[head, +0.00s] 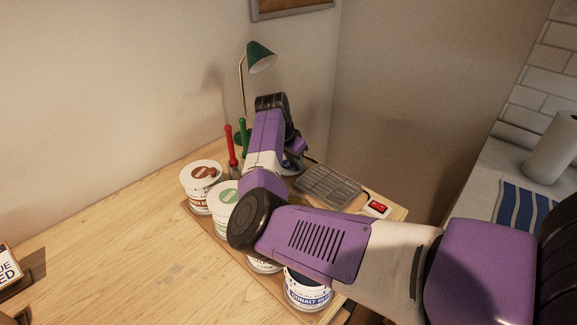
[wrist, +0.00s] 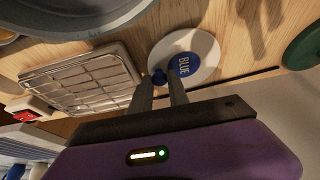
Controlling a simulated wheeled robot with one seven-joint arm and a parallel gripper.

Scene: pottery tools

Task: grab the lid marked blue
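The lid marked blue (wrist: 205,50) is a white disc with a round blue "BLUE" label, lying flat on the wooden table in the wrist view. A small dark blue knob (wrist: 158,76) shows at its near left side. My gripper (wrist: 162,78) is open, with its two fingers apart on either side of the knob. A gap shows between the knob and the right finger. Contact with the left finger is hard to tell. In the head view my arm reaches to the table's far end and hides most of the gripper and lid.
A wire rack (head: 328,186) and a red-and-white item (head: 377,208) lie right of the gripper. Glaze jars, including one with a brown-marked lid (head: 201,172) and a cobalt blue one (head: 308,292), stand under and beside my arm. A green lamp (head: 260,57) stands behind. The table's left is mostly clear.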

